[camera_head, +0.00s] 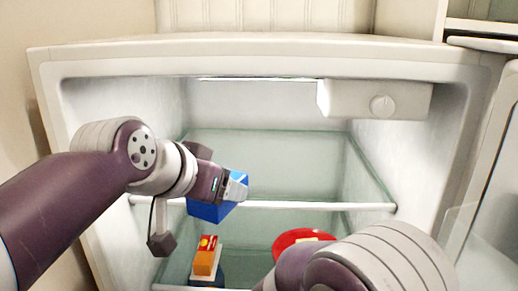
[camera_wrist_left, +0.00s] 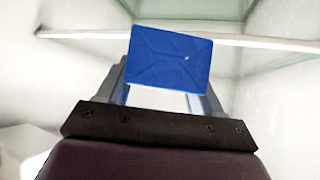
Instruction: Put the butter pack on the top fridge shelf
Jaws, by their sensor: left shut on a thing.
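The butter pack, a blue box (camera_head: 207,211), is held in my left gripper (camera_head: 236,186), which is shut on it. In the left wrist view the blue end of the pack (camera_wrist_left: 168,60) shows tilted between the two fingers (camera_wrist_left: 170,95). The top fridge shelf is a glass shelf (camera_head: 290,165) with a white front edge (camera_head: 320,206). In the head view the pack overlaps the left part of that edge; I cannot tell how far in front of it the pack is. My right arm shows at the bottom, but its gripper is not in view.
An orange and red box (camera_head: 206,258) and a red round thing (camera_head: 302,240) are on the level below. A white control box (camera_head: 375,100) hangs at the upper right. The visible glass of the top shelf is clear. The open door (camera_head: 490,200) is at the right.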

